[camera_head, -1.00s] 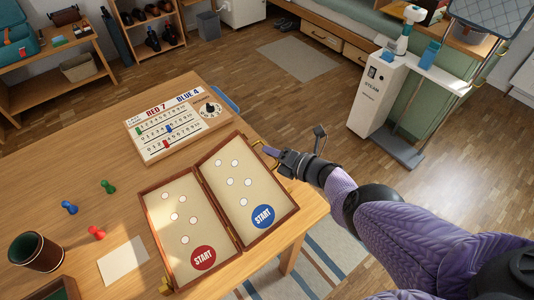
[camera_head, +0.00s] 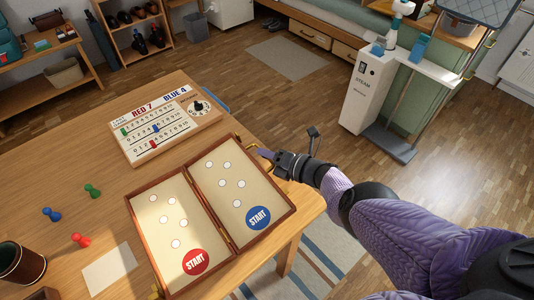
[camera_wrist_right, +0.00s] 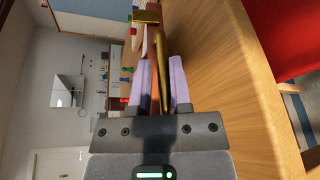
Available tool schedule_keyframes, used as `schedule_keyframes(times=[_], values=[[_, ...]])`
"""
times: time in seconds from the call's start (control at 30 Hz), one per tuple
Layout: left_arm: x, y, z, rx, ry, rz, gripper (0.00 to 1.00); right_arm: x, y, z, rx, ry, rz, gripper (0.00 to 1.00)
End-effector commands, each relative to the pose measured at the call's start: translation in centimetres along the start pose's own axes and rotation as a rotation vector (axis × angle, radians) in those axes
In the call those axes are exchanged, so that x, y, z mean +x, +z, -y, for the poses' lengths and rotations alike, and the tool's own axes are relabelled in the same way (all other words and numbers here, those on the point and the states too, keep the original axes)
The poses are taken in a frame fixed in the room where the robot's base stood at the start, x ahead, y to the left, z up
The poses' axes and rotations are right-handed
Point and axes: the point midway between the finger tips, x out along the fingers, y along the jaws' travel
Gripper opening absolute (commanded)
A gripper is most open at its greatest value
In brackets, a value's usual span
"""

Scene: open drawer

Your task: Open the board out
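The folding board (camera_head: 180,230) lies opened into two halves on the table, with a brown wooden rim and cream faces. The left half has a red START disc (camera_head: 195,262); the right half has a blue START disc (camera_head: 257,217). I cannot tell whether the right half is fully flat. My right gripper (camera_head: 264,154) is at the right half's far outer edge. In the right wrist view its two pale purple fingers (camera_wrist_right: 161,85) sit close on either side of a brass handle (camera_wrist_right: 163,60) and appear shut on it. My left gripper is not in view.
A score panel (camera_head: 135,150) lies behind the board. Blue, green and red pawns (camera_head: 81,240), a white card (camera_head: 109,268) and a dark cup (camera_head: 20,263) are left of it. The table's right edge is close to the board. A white steam unit (camera_head: 362,95) stands beyond on the floor.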

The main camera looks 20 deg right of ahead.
Motion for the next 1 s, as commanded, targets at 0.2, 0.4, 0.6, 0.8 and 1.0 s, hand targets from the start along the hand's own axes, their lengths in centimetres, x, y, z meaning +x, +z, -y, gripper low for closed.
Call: schedule_keyframes(times=[0.2, 0.4, 0.6, 0.8, 1.0], values=[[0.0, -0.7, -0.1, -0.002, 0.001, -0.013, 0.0, 0.0, 0.0, 0.0, 0.0, 0.001, 0.001, 0.5], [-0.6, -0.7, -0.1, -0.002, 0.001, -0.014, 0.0, -0.7, 0.1, -0.2, 0.001, 0.001, 0.001, 0.5], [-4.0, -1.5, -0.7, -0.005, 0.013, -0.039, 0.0, -5.7, 0.4, -0.7, 0.0, -0.001, 0.002, 0.5], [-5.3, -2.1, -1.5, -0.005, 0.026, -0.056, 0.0, -9.3, 0.2, -0.2, 0.0, -0.001, 0.001, 0.5], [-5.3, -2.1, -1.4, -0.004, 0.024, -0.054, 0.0, -10.0, 0.0, 0.0, 0.0, 0.001, 0.0, 0.5]])
